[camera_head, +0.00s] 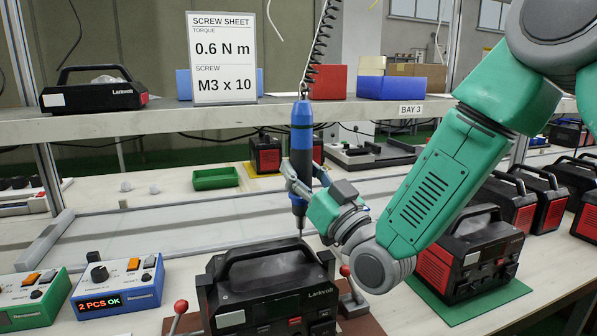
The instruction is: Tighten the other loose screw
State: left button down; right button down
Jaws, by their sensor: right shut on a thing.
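My right gripper (302,183) is shut on a blue and black electric screwdriver (302,135), which hangs upright from a coiled cord. Its thin bit points down and ends near the back top edge of a black Larkvolt unit (262,285). I cannot tell whether the bit touches it. The unit has a large handle and sits between clamps with red-knobbed levers. No single screw can be made out at this size. A screw sheet (222,58) reads 0.6 N m and M3 x 10. My left gripper is not in view.
A blue control box (118,285) at lower left shows "2 PCS OK", with a green box (35,300) beside it. A green tray (215,178) lies behind. More black and red units (470,250) stand at right. A shelf (150,121) crosses behind the screwdriver.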

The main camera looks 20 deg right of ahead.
aim_at(308, 142)
jog(key=shift+r+p, duration=1.9)
jog(key=shift+r, duration=1.3)
jog(key=shift+s, duration=0.1)
jog(key=shift+a, duration=0.1)
